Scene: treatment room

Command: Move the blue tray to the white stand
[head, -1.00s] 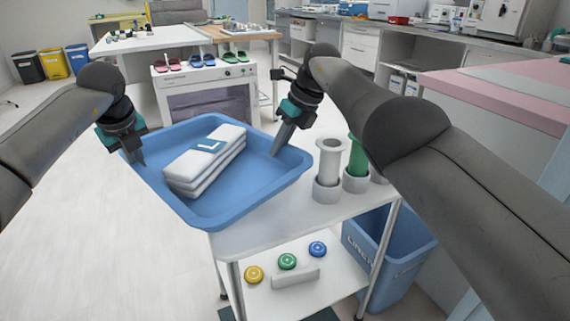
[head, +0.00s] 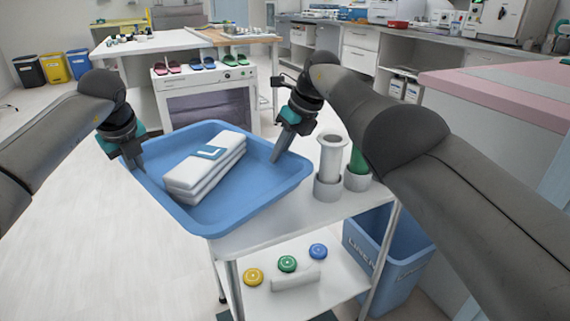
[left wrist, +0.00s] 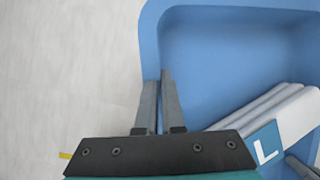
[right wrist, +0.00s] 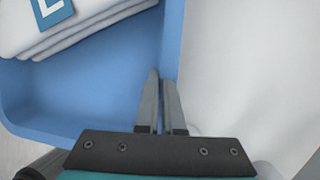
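The blue tray (head: 208,218) is in the head view's middle left, carrying a folded white stack with a blue label (head: 205,165). My left gripper (head: 138,160) is shut on its left wall; the fingers straddle that wall in the left wrist view (left wrist: 160,102). My right gripper (head: 280,150) is shut on its right wall, also seen in the right wrist view (right wrist: 163,103). A white two-level stand (head: 290,220) lies below and right of the tray. The tray overlaps its top in the picture and reaches past its left side. I cannot tell whether they touch.
A white cylinder (head: 331,160) and a green one (head: 357,165) stand in grey holders on the stand's top, right of the tray. Yellow, green and blue discs are on the lower shelf. A blue bin (head: 395,270) stands at right. A white cabinet (head: 205,80) with slippers is behind.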

